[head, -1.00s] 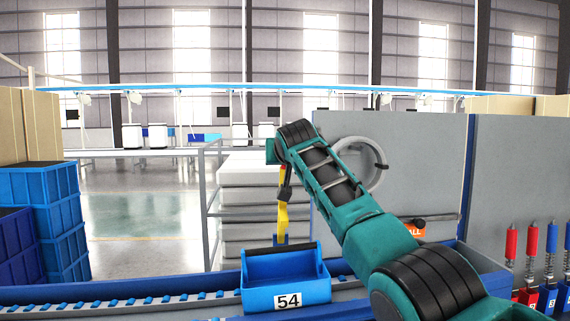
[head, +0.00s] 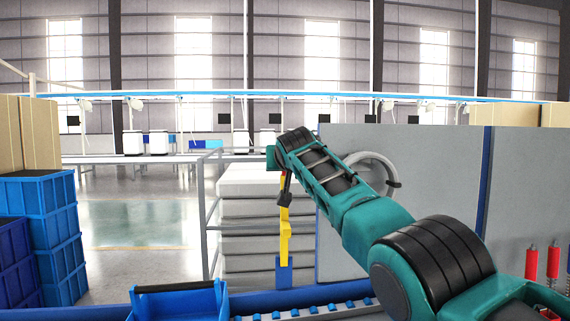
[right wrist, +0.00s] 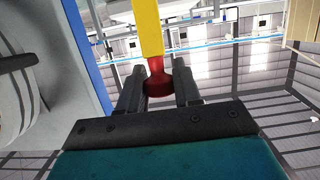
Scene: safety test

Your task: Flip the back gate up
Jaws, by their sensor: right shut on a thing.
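The back gate shows as a yellow bar (head: 285,230) with a red end, standing upright above a blue post (head: 284,272) at the conveyor's far side. My right gripper (head: 285,188) is at the bar's top end. In the right wrist view, its two dark fingers (right wrist: 159,88) are closed on the red knob (right wrist: 158,78) at the end of the yellow bar (right wrist: 148,28). The bar's lower joint is too small to make out. My left gripper is not in view.
A blue tote (head: 180,302) sits on the roller conveyor (head: 300,312) at the front left. Blue crates (head: 45,215) are stacked at the left. A grey panel (head: 345,235) stands right of the bar, behind my arm. White stacked slabs (head: 245,215) lie behind it.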

